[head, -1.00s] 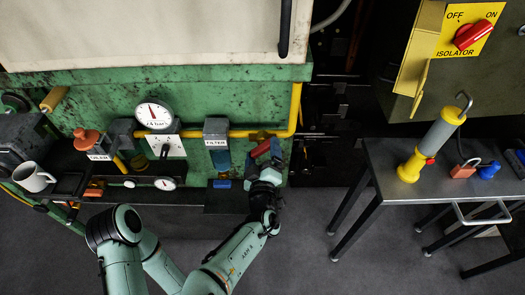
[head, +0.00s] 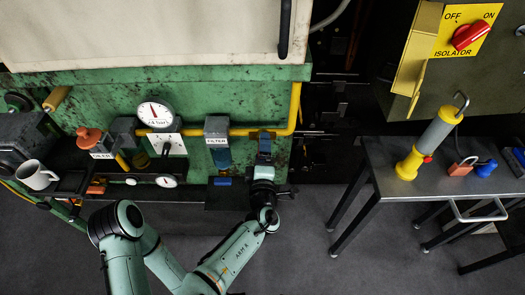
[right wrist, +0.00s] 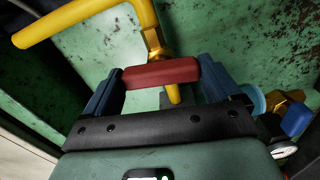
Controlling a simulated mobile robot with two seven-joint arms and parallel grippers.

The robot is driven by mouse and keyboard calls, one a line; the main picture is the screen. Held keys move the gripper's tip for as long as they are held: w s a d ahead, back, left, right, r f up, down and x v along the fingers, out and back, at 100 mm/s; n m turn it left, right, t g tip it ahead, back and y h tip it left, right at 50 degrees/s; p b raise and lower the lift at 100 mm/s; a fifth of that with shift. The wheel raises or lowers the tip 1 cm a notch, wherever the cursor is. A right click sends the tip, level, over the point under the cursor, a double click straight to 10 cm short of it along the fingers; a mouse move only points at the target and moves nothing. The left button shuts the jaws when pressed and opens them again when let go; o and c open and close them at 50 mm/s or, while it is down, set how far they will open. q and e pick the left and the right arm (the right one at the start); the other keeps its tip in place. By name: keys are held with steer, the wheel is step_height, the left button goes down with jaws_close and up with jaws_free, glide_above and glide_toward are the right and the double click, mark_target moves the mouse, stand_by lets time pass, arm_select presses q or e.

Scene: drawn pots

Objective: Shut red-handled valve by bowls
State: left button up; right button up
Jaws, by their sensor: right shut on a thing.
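The valve's red handle (right wrist: 160,76) shows in the right wrist view, lying crosswise over the yellow pipe and brass fitting (right wrist: 155,42) behind it. My right gripper (right wrist: 160,84) is shut on this handle, one blue finger at each end. In the head view my right gripper (head: 264,143) is at the yellow pipe (head: 247,132), right of the blue-bowled filter (head: 217,128). It hides the handle there. My left gripper is not in view.
A pressure gauge (head: 154,112), a black selector on a white plate (head: 166,145) and a small gauge (head: 166,182) sit left of the filter. A white mug (head: 36,175) stands far left. A metal bench (head: 400,157) is at the right, with open floor between.

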steer(key=shift+r, duration=0.2)
steer(key=o, duration=0.8)
steer(key=shift+c, duration=0.2)
steer(key=shift+w+f, duration=0.15)
